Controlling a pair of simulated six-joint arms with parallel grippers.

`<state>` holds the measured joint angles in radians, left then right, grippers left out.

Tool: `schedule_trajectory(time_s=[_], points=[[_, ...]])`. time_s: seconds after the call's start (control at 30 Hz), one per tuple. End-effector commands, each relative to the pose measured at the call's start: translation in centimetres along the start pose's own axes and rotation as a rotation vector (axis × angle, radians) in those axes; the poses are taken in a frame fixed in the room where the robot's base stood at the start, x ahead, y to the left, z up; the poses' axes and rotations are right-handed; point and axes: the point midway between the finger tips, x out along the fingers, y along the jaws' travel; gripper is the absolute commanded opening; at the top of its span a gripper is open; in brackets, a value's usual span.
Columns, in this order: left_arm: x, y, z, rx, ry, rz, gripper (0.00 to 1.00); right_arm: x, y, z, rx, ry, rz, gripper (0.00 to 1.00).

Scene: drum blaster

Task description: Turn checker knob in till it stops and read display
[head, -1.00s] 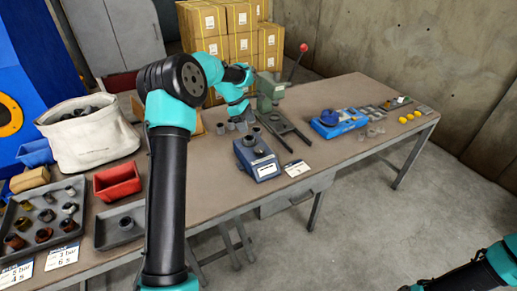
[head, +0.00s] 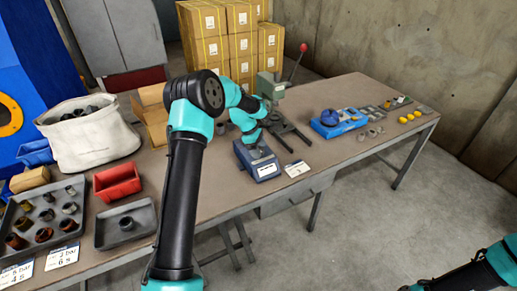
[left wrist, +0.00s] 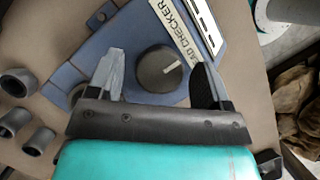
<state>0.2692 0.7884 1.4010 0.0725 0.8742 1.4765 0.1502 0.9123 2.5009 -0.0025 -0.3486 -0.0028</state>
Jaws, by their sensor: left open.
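The blue checker box (head: 266,168) stands on the workbench, and its top fills the middle of the left wrist view (left wrist: 90,55). Its round dark knob (left wrist: 158,70) has a pale pointer line aimed toward the upper right. My left gripper (left wrist: 160,62) is open, with one finger on each side of the knob in the picture; contact is not visible. The "CHECKER" label (left wrist: 175,28) lies beside the knob. A white panel with dark bars (left wrist: 208,22) is partly cut off at the top; no reading is legible. My right gripper is out of view.
A grey tray (head: 112,241) holds one dark part. The bench's front edge is close to the checker.

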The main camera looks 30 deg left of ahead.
Motion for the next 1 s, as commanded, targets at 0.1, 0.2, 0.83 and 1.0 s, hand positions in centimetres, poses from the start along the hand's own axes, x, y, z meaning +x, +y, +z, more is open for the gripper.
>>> schedule_trajectory(time_s=[0.1,0.2,0.83,1.0], points=[[-0.01,0.0,0.01,0.0,0.0,0.0,0.72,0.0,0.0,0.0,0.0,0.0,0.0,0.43],[-0.03,0.01,0.01,0.0,0.0,0.0,0.71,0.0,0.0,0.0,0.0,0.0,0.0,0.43],[-0.08,0.04,0.0,0.003,0.0,0.0,0.24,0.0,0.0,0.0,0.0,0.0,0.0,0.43],[-0.09,0.06,0.0,0.024,0.0,-0.009,0.24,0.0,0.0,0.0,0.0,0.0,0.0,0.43]])
